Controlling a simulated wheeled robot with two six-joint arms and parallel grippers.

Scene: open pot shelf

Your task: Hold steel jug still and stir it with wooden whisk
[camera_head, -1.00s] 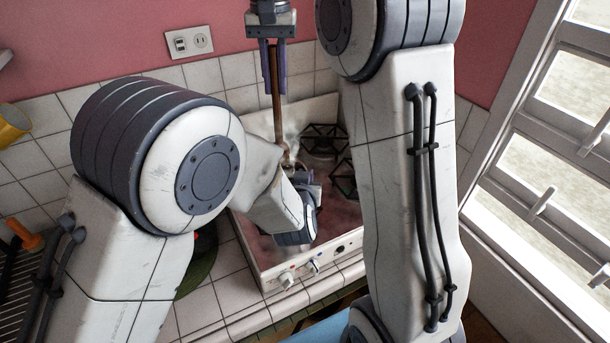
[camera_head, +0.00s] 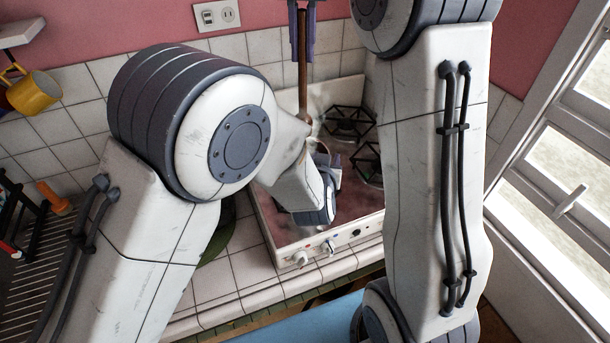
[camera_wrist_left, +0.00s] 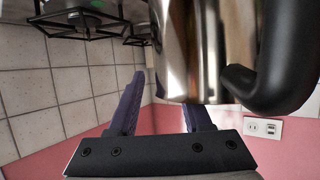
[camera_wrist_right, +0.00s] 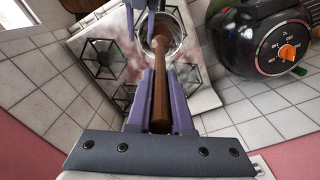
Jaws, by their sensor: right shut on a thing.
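The steel jug (camera_wrist_left: 200,45) has a black handle (camera_wrist_left: 275,95) and stands on the stove; its rim shows in the right wrist view (camera_wrist_right: 178,32). My left gripper (camera_wrist_left: 165,100) is at the jug, its fingers apart, one beside the jug and the other partly hidden by it. My right gripper (camera_head: 302,40) is shut on the wooden whisk (camera_head: 303,78), held upright by its handle. In the right wrist view the whisk (camera_wrist_right: 160,80) runs down within the jug's rim. Its head is hidden.
The stove (camera_head: 275,225) has black burner grates (camera_head: 350,122) behind and beside the jug. A dark appliance with an orange dial (camera_wrist_right: 265,40) stands near it. A yellow mug (camera_head: 35,92) hangs at the left. A tiled wall stands behind, a window at the right.

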